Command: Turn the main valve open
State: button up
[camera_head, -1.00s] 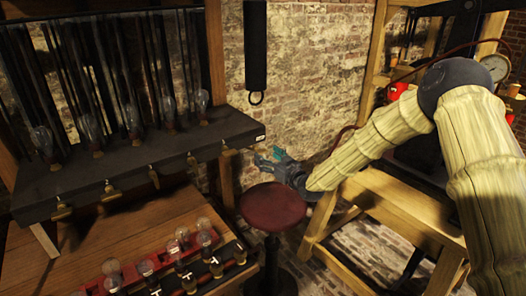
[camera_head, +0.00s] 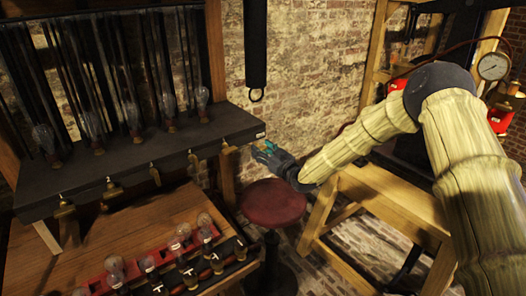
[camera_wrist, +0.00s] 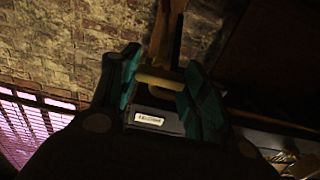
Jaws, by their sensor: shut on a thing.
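The main valve's brass handle (camera_wrist: 158,82) lies as a pale yellow bar between the two teal fingers of my gripper (camera_wrist: 160,88) in the wrist view. The fingers are closed on it. A small white label plate (camera_wrist: 150,118) shows just beside it, its lettering too small to read surely. In the head view the valve (camera_head: 229,148) is at the right end of the black shelf's front edge. My gripper (camera_head: 260,149) reaches it from the right. The fingers partly hide the handle, so its exact turn angle is hard to tell.
The black shelf (camera_head: 150,168) carries several glass bulbs, with more brass valves along its front. Below it, a wooden bench (camera_head: 130,222) holds a red rack with small bulbs. A red round stool (camera_head: 273,203) stands under my gripper. A wooden frame (camera_head: 385,200) is at right.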

jog(key=shift+n+b, duration=2.3)
jog(key=shift+b, duration=0.8)
jog(key=o, duration=1)
jog(key=v, duration=1.2)
